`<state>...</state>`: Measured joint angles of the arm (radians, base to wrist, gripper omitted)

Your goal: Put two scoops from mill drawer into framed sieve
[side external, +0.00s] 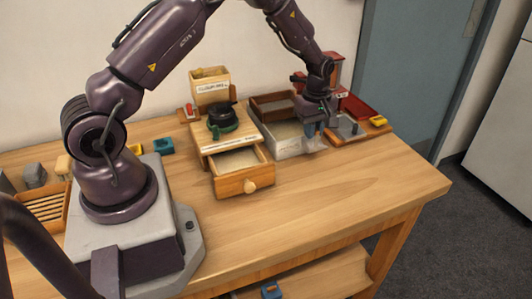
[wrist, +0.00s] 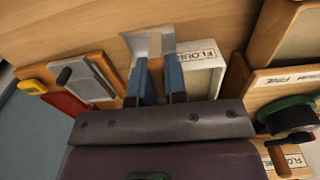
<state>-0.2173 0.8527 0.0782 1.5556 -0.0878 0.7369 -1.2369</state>
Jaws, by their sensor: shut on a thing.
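The mill drawer (side external: 243,181) is pulled out at the front of the wooden mill, with pale flour inside; its edge shows in the wrist view (wrist: 262,38). My gripper (side external: 315,135) is to the right of the drawer, beside the front right of a white box (side external: 288,148). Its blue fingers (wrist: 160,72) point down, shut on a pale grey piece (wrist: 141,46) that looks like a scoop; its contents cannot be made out. The white box has a FLOUR label in the wrist view (wrist: 203,54). A brown wooden frame (side external: 272,98) stands behind it; I cannot tell which is the sieve.
The mill carries a green-and-black crank (side external: 222,121) and a labelled hopper (side external: 210,92). To the right are a red tray (side external: 358,107) and a grey board with a dark knob (side external: 347,127). The front right of the table (side external: 360,190) is clear.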

